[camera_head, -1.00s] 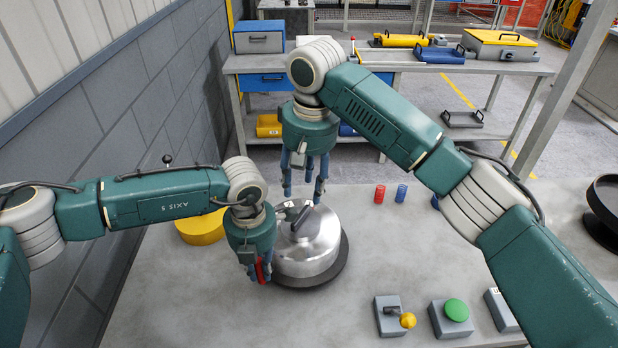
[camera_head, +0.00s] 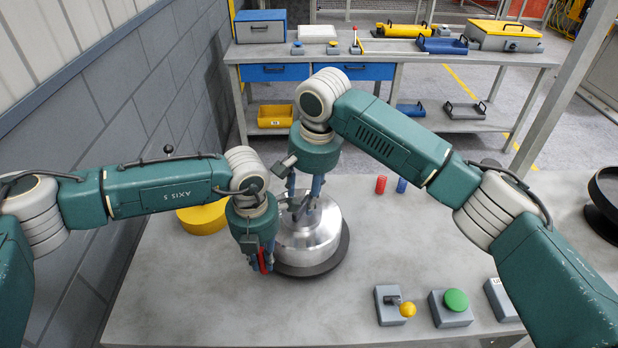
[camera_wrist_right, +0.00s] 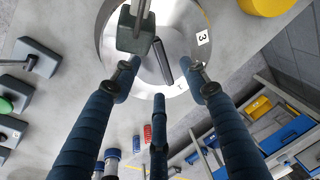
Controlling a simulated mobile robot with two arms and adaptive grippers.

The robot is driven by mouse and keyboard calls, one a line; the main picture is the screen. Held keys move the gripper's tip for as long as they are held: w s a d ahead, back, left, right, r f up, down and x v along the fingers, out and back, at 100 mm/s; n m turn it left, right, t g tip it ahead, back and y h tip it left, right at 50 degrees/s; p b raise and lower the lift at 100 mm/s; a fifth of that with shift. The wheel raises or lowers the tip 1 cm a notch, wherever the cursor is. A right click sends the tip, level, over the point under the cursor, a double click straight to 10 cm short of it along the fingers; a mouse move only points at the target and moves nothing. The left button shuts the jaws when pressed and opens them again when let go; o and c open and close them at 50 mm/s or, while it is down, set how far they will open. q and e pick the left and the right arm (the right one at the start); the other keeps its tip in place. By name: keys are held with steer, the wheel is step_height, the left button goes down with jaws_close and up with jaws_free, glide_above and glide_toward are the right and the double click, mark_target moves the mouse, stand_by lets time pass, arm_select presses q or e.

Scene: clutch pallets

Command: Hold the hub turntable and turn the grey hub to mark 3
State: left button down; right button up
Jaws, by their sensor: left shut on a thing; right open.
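The grey hub (camera_head: 310,238) is a shiny metal drum on the dark round turntable (camera_head: 335,262). In the right wrist view, the hub (camera_wrist_right: 180,80) has a dark bar (camera_wrist_right: 163,62) on top and a white label marked 3 (camera_wrist_right: 203,38) near its edge. My left gripper (camera_head: 262,264) is shut on a red grip (camera_head: 264,257) at the turntable's left side. My right gripper (camera_head: 305,206) is over the hub's top with fingers pointing down. It also shows in the right wrist view (camera_wrist_right: 164,82), its fingers spread around the bar. I cannot tell whether they touch it.
A yellow round object (camera_head: 203,219) lies behind my left arm. A yellow-knobbed lever box (camera_head: 389,305) and a green button box (camera_head: 452,308) stand at the front right. Red (camera_head: 381,185) and blue (camera_head: 401,185) small cylinders stand behind. The front left bench is clear.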

mark_target(305, 203)
steer(key=shift+w+a+f, duration=0.1)
steer(key=shift+w+f, duration=0.05)
steer(key=shift+f, duration=0.75)
steer(key=shift+w+a+f, duration=0.1)
steer(key=shift+f, duration=0.8)
jaws_close()
steer(key=n, duration=0.5)
steer(key=shift+w+g+y, duration=0.15)
steer(key=shift+g+y, duration=0.15)
steer(key=n+g, duration=0.1)
steer(key=n, duration=0.5)
steer(key=shift+w, duration=0.2)
steer(key=shift+c, duration=0.4)
jaws_free()
